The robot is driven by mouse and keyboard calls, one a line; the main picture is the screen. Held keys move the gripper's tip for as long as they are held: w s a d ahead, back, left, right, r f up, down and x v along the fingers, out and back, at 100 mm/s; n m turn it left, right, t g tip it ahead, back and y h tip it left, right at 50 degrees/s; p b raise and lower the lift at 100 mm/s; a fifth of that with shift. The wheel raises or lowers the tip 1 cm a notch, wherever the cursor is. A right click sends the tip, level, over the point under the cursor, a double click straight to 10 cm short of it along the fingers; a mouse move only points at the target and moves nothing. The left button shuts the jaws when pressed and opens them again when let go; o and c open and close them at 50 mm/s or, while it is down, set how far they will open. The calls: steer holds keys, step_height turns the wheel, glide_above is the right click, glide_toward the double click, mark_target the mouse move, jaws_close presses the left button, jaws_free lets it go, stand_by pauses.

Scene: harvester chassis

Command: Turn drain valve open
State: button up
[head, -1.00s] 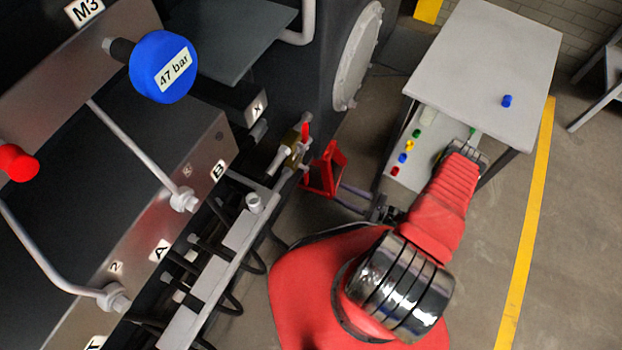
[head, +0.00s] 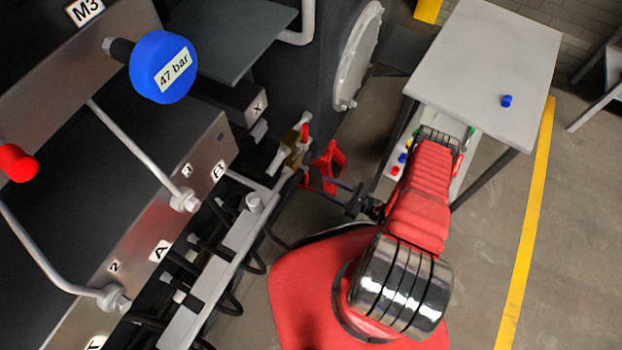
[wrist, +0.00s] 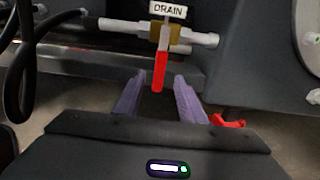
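The drain valve has a brass body (wrist: 165,33) on a pale horizontal pipe, under a white "DRAIN" tag (wrist: 168,10). Its red handle (wrist: 159,72) points down the picture toward my gripper (wrist: 158,86). The two purple-grey fingers are open, one to each side of the handle's lower end in the wrist view. They look apart from it, and the remaining depth is hard to tell. In the head view the brass body (head: 297,152) and red handle (head: 305,132) show small beside the chassis. My gripper (head: 318,184) is below and right of the valve there.
A red stand (head: 328,164) is close to my fingers in the head view. A black hose (wrist: 38,70) hangs at left in the wrist view. A grey table (head: 485,70) with a blue cap (head: 507,101) stands at back right. Open floor lies right of my arm.

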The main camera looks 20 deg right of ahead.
mark_target(308, 178)
steer(key=shift+x, duration=3.4)
steer(key=shift+c, duration=0.5)
jaws_close()
